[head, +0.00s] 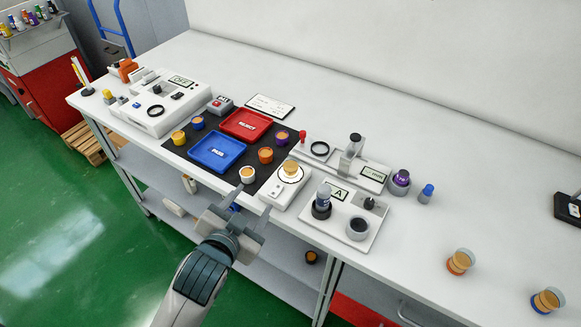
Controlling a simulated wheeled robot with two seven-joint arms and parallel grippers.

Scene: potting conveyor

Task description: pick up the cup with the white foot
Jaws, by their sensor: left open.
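A small cup with white sides and a tan top (247,174) stands at the front edge of the black mat, right of the blue tray. My left gripper (251,200) comes up from below at the table's front edge. It is open and empty, its two fingers apart, just short of the white cup in the picture. I cannot tell whether a finger touches the cup. My right gripper is not in view.
The blue tray (241,152) and red tray (267,120) lie on the mat. Yellow (179,138), blue (198,124), orange (265,155) and purple (282,139) cups stand around them. A tan cup (290,167) sits on a white device. The right table is mostly clear.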

